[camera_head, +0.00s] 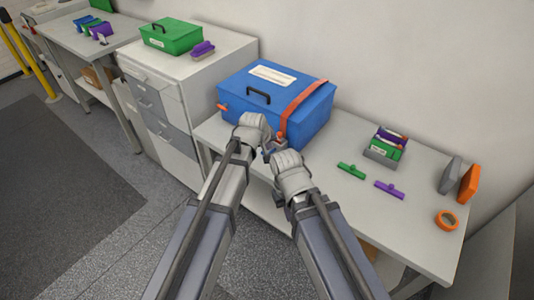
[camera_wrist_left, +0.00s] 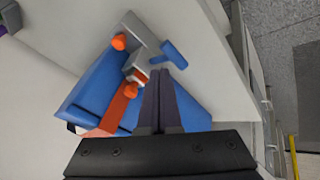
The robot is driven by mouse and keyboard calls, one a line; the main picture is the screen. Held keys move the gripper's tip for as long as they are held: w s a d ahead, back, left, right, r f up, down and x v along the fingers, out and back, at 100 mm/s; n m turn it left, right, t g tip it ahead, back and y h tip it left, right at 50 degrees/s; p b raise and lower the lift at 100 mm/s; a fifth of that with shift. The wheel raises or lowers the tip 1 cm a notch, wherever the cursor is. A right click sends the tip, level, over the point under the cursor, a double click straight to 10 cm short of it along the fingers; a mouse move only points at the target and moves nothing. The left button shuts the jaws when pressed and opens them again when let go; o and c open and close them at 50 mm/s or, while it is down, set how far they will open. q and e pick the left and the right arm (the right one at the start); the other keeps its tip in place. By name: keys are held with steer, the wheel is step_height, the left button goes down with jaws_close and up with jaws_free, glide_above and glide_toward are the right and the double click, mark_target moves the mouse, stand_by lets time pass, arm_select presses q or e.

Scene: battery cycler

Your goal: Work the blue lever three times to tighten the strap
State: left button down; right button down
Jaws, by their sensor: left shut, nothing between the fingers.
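The blue box (camera_head: 270,92) sits on the table with an orange strap (camera_head: 303,97) over it. In the left wrist view the strap (camera_wrist_left: 116,107) runs to a grey ratchet piece (camera_wrist_left: 146,43) with orange knobs. The blue lever (camera_wrist_left: 174,54) sticks out beside the ratchet. My left gripper (camera_wrist_left: 164,76) is shut and empty, its fingertips close to the lever; contact cannot be told. In the head view both wrists are at the box's front side and largely hide the ratchet. My right gripper's fingers are hidden by its own wrist.
Right of the box are a grey bin (camera_head: 381,152), a green piece (camera_head: 351,171), a purple piece (camera_head: 389,190) and an orange ring (camera_head: 446,219). A drawer cabinet (camera_head: 185,95) stands left of the table.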

arm_select(q)
steer(key=shift+f, duration=0.15)
stand_by(0.8)
steer(key=shift+f+b, duration=0.25)
steer(key=shift+b, duration=0.2)
steer(key=shift+s+a+f+b, duration=0.15)
steer(key=shift+s+f+b, duration=0.05)
steer(key=shift+f+b, duration=0.45)
steer(key=shift+s+a+f+b, duration=0.1)
steer(key=shift+s+f+b, duration=0.05)
steer(key=shift+f+b, duration=0.5)
stand_by(1.1)
steer(key=shift+r, duration=0.15)
steer(key=shift+w+d+r+p, duration=0.15)
steer(key=shift+w+r+p, duration=0.05)
steer(key=shift+r+p, duration=0.65)
steer(key=shift+w+d+r+p, duration=0.1)
steer(key=shift+w+r+p, duration=0.05)
steer(key=shift+r+p, duration=0.7)
steer(key=shift+f, duration=0.1)
steer(key=r+p, duration=0.3)
steer(key=w+r+p, duration=0.1)
steer(key=r+p, duration=0.1)
steer(key=shift+d, duration=0.4)
steer(key=shift+f, duration=0.1)
stand_by(1.3)
